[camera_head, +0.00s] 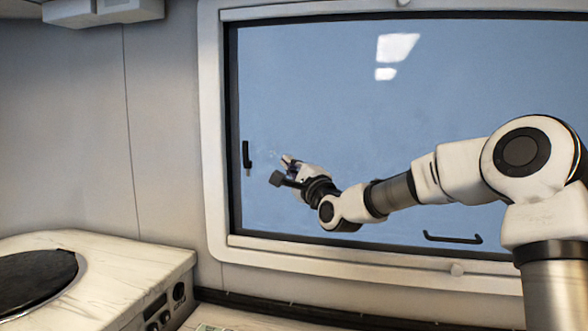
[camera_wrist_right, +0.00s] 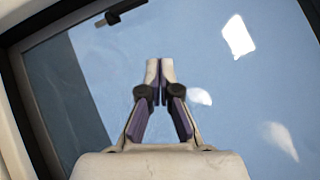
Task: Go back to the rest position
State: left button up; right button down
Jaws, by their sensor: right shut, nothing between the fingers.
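My right arm comes in from the right in the head view, and its gripper (camera_head: 287,161) is held up in front of the window (camera_head: 440,110). In the right wrist view the two fingertips of the right gripper (camera_wrist_right: 160,68) are together with nothing between them. The window pane (camera_wrist_right: 100,60) fills the view behind the fingers. I cannot tell from these views how near the fingers are to the pane. My left gripper is not in view.
A black handle (camera_head: 246,157) sits at the window's left side, and another handle (camera_head: 452,238) is low on the right. A white counter (camera_head: 120,265) with a dark round plate (camera_head: 35,275) stands at the lower left. A white box (camera_head: 100,10) hangs at the upper left.

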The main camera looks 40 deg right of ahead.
jog(key=shift+s+d, duration=0.15)
jog(key=shift+s, duration=0.7)
jog(key=shift+d+r, duration=0.1)
